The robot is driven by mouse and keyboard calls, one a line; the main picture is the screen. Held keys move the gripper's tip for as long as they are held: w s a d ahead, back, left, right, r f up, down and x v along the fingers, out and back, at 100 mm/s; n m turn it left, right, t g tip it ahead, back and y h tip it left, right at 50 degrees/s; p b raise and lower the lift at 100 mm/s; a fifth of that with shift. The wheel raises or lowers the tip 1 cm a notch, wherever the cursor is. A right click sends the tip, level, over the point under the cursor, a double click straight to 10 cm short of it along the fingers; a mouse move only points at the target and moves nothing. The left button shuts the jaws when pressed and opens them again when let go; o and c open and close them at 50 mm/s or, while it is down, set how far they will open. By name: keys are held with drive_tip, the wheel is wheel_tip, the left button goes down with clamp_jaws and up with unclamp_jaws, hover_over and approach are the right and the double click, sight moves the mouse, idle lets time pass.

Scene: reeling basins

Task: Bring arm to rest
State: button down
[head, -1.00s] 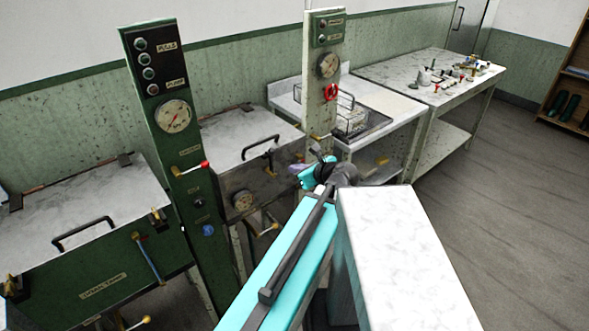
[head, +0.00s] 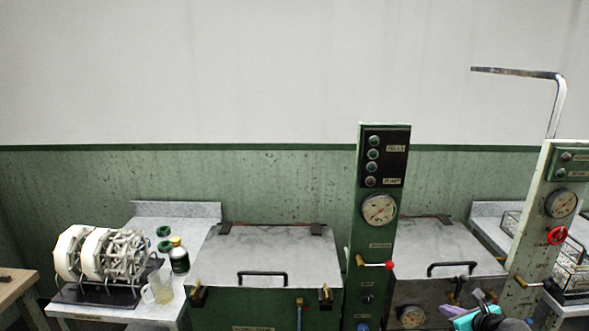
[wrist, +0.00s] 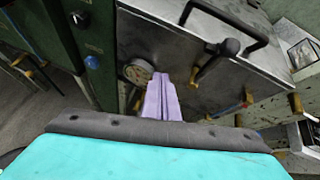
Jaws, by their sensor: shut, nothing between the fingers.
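My gripper (wrist: 162,97) shows in the wrist view as two pale purple fingers pressed together, shut and empty. They point toward the front of a grey lidded basin (wrist: 205,50), apart from any handle as far as I can tell.
A green control column (head: 375,220) and a pale column (head: 540,220) flank the grey basin. A green basin (head: 265,262) with a closed lid stands left. A reeling machine (head: 100,262), a bottle (head: 179,258) and a beaker (head: 161,288) stand on a side table. A wire basket (head: 575,272) is at right.

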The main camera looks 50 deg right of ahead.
drive_tip(key=w+a+f+n+y, duration=0.25)
drive_tip(key=w+f, duration=0.25)
drive_tip(key=w, duration=0.3)
drive_tip(key=w+a+f+n+y, duration=0.2)
drive_tip(key=w+a+f+n, duration=0.2)
drive_tip(key=w, duration=0.5)
drive_tip(key=w+a+f+n+y, duration=0.25)
drive_tip(key=w+a+f, duration=0.2)
drive_tip(key=w, duration=0.35)
drive_tip(key=w+a+f+n+g+y+b, duration=0.1)
drive_tip(key=w+a+f+n+y, duration=0.1)
drive_tip(key=w+a+f+n, duration=0.55)
drive_tip(key=w+a+f+n+g+y, duration=0.25)
drive_tip(key=w+a+f, duration=0.35)
drive_tip(key=a, duration=0.4)
drive_tip(key=w+a+f+n+g, duration=0.15)
drive_tip(key=a+f+n, duration=0.3)
drive_tip(key=a, duration=0.65)
drive_tip(key=w+a+f+n+g, duration=0.1)
drive_tip(key=a+f+n+g, duration=0.4)
drive_tip(key=a, duration=0.6)
drive_tip(key=s+a+f+n+g+h, duration=0.1)
drive_tip(key=s+a+f+n, duration=0.2)
drive_tip(key=s+a+n, duration=0.2)
drive_tip(key=s+a+f+n+g+h+b, duration=0.1)
drive_tip(key=s+a+f+n+g+h, duration=0.1)
drive_tip(key=s+a+n, duration=0.4)
drive_tip(key=shift+s+a+f+n+b, duration=0.25)
drive_tip(key=shift+a+f+n, duration=0.6)
drive_tip(key=shift+a+n, duration=1.25)
